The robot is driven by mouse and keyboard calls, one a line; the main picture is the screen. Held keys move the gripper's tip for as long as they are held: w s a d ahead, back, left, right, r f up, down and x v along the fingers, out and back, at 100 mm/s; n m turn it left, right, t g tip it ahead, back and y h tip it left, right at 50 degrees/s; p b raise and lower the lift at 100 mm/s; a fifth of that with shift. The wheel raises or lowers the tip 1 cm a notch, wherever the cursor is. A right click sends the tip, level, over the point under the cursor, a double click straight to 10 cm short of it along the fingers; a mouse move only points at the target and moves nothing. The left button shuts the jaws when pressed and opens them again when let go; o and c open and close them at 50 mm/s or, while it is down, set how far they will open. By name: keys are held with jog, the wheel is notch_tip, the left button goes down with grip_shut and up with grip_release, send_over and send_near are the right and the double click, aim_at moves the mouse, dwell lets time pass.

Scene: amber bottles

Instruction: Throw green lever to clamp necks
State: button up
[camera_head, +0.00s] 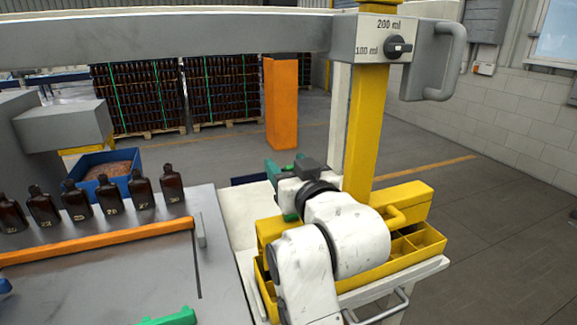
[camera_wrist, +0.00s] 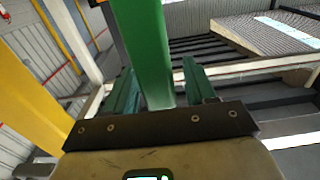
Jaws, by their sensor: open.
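Several amber bottles with numbers (camera_head: 110,199) stand upright in a row on the grey metal table (camera_head: 150,275) in the head view. A long orange bar (camera_head: 95,244) runs in front of them. A green handle-like part (camera_head: 168,318) shows at the bottom edge, partly cut off. My gripper (camera_head: 284,190) is beside the yellow post, right of the table, partly hidden by my wrist. In the wrist view its green fingers (camera_wrist: 158,92) are apart, with a bright green bar (camera_wrist: 146,45) between or just beyond them. I cannot tell whether they touch it or whether it is the lever.
A yellow post (camera_head: 366,130) carries a grey beam with a 100/200 ml knob (camera_head: 399,47). A yellow divided tray (camera_head: 418,246) sits on a white trolley around my arm. A blue bin (camera_head: 105,170) stands behind the bottles. Open floor lies to the right.

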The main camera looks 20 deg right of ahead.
jog(key=shift+c, duration=0.4)
grip_shut()
